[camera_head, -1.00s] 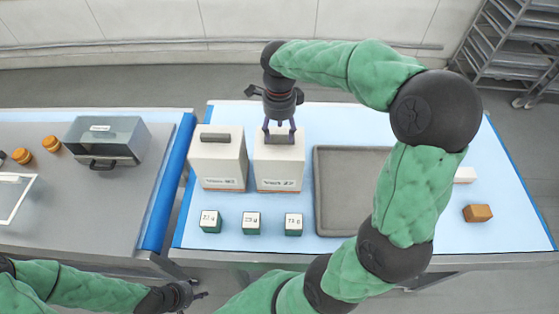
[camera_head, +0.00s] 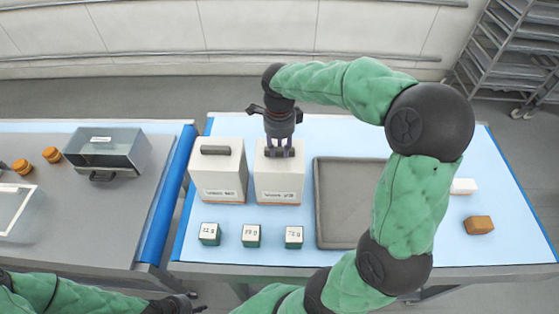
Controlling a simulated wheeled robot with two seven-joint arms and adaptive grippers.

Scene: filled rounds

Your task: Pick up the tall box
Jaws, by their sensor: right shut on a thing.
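Two tall white boxes with dark top handles and an orange stripe low on the front stand side by side on the blue-covered table, the left white box (camera_head: 218,175) and the right white box (camera_head: 279,182). My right gripper (camera_head: 279,153) reaches down from above onto the top of the right box and is shut on its handle, which the fingers mostly hide. That box looks upright, level with its neighbour. My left gripper (camera_head: 197,304) is low at the bottom edge, away from the boxes; its fingers are too small to judge.
Several small green-and-white blocks (camera_head: 251,236) stand in front of the boxes. A grey tray (camera_head: 335,236) lies just right, partly behind my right arm. A brown block (camera_head: 478,225) and a white block (camera_head: 463,186) lie further right.

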